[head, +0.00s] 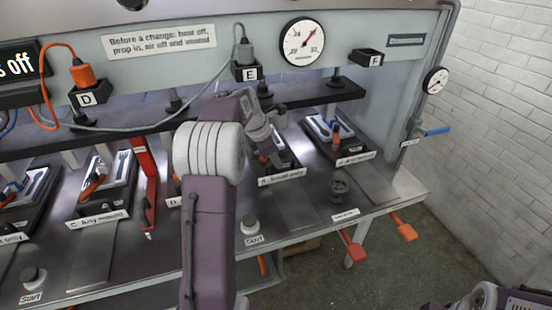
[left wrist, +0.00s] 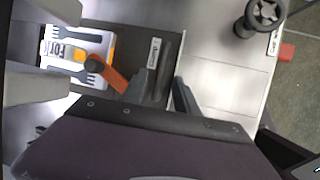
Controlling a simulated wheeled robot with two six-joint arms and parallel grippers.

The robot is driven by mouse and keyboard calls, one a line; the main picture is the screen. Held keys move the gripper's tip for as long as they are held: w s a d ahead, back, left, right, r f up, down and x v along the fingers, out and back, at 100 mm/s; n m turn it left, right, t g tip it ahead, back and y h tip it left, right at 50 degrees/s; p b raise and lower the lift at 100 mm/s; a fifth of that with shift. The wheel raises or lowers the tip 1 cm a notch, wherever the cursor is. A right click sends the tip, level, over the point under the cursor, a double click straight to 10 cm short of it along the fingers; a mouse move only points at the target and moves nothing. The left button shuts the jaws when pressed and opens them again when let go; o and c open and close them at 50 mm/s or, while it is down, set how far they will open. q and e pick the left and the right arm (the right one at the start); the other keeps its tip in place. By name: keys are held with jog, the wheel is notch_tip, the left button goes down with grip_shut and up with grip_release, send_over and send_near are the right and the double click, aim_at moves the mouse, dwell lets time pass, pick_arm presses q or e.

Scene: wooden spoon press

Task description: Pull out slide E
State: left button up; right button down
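Slide E (head: 292,166) is a dark tray with a white label on its front, on the steel bench below the box marked E (head: 249,74). My left arm partly covers it in the head view. In the left wrist view the tray (left wrist: 133,45) holds a pale insert (left wrist: 65,52) with an orange-brown handle (left wrist: 107,72). My left gripper (left wrist: 167,74) is at the tray's front edge, one finger on each side of a dark front part. The fingers are apart; whether they press on it I cannot tell. My right gripper is not in view.
Neighbouring slide F (head: 340,152) stands to the right, and slide C (head: 100,208) to the left. A dark round knob (head: 339,190) stands on the bench to the right. Bare steel lies in front of slide E, and red and orange pedals (head: 352,250) stick out past the bench edge.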

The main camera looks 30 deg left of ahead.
pick_arm(q)
jog(key=shift+w+f, duration=0.25)
jog(key=shift+f, duration=0.3)
grip_shut()
dwell(1.0)
